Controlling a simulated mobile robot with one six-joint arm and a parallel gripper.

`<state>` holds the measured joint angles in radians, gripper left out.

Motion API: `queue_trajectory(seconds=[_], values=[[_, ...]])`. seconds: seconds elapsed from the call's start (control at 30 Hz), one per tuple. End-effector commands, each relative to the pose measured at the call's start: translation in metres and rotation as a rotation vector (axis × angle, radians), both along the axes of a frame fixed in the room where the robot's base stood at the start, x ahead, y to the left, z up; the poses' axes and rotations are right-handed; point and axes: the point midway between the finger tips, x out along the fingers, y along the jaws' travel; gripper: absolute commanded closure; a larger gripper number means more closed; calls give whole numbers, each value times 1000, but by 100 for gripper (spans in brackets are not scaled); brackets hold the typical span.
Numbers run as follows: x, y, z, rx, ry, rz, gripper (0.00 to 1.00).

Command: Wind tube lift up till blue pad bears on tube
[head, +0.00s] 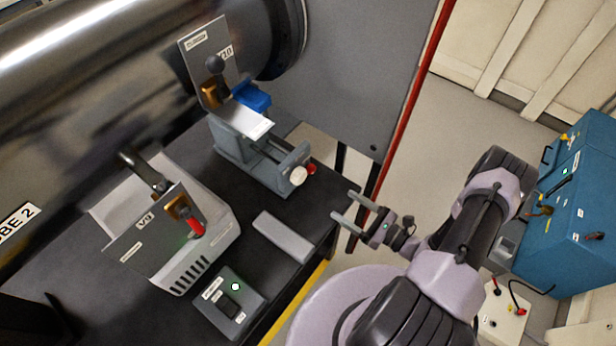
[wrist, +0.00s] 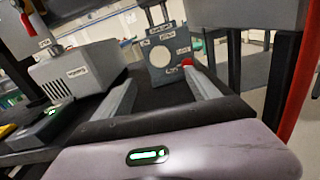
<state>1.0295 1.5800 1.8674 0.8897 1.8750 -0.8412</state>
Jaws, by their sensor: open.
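The tube lift (head: 240,160) is a grey stand on the black bench, below the large metal tube (head: 90,60). Its blue pad (head: 252,97) is partly hidden by a labelled plate; I cannot tell whether it touches the tube. A pale round knob (head: 298,176) is on the lift's front end. My gripper (head: 344,205) is open and empty, off the bench edge to the right of the lift and apart from it. In the wrist view the lift's front face (wrist: 166,70) with its pale knob (wrist: 159,56) shows ahead, between my open fingers (wrist: 160,76).
A red button (head: 311,169) sits beside the knob. A vented grey box (head: 190,255) with a valve, a small switch box (head: 229,303) and a grey bar (head: 283,237) are on the bench. A red post (head: 404,120) stands behind my gripper. A blue cabinet (head: 570,220) is at right.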

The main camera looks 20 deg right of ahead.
Motion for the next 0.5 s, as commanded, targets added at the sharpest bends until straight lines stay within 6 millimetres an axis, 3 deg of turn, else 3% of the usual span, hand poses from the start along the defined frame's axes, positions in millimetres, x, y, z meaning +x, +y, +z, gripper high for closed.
queue_trajectory(seconds=[0.3,0.5], values=[[76,59,-4,-4,-3,9,30],[110,82,-3,-5,-3,3,30]])
